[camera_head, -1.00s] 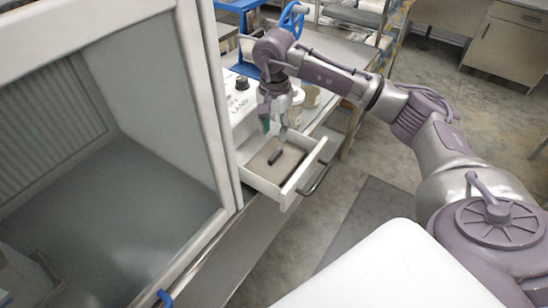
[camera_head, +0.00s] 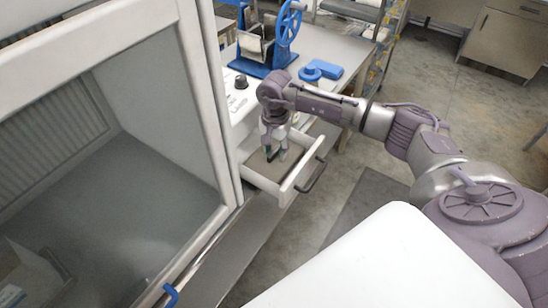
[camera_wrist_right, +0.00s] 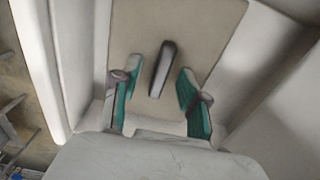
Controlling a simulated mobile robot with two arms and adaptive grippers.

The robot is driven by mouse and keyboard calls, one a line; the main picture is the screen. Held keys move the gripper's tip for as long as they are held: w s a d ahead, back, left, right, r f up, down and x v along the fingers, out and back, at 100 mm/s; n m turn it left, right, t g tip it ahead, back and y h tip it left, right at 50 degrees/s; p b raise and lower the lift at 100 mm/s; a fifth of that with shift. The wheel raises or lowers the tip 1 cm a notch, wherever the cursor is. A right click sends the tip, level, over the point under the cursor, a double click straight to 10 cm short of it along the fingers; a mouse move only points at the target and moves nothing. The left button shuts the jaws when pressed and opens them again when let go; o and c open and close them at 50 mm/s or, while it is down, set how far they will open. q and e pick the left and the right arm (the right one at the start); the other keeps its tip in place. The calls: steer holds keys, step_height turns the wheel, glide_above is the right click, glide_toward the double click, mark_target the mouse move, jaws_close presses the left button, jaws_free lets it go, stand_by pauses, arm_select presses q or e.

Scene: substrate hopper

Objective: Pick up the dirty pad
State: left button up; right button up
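The pad, a small dark oblong block (camera_wrist_right: 162,70), lies in an open white drawer (camera_head: 290,188) with a tan bottom. In the head view the pad is mostly hidden by my right gripper (camera_head: 276,155), which points down into the drawer. In the right wrist view the green-lined fingers of this gripper (camera_wrist_right: 157,100) are open, one on each side of the pad's near end, with gaps on both sides. I cannot tell whether the fingertips touch the drawer bottom. My left gripper is not in view.
The drawer's walls stand close around my right gripper, with a dark handle (camera_head: 312,176) on its front. A large glass-fronted cabinet (camera_head: 190,90) stands to the left. A blue device (camera_head: 270,38) and a blue object (camera_head: 318,70) are on the bench behind.

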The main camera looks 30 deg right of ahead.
jaws_close()
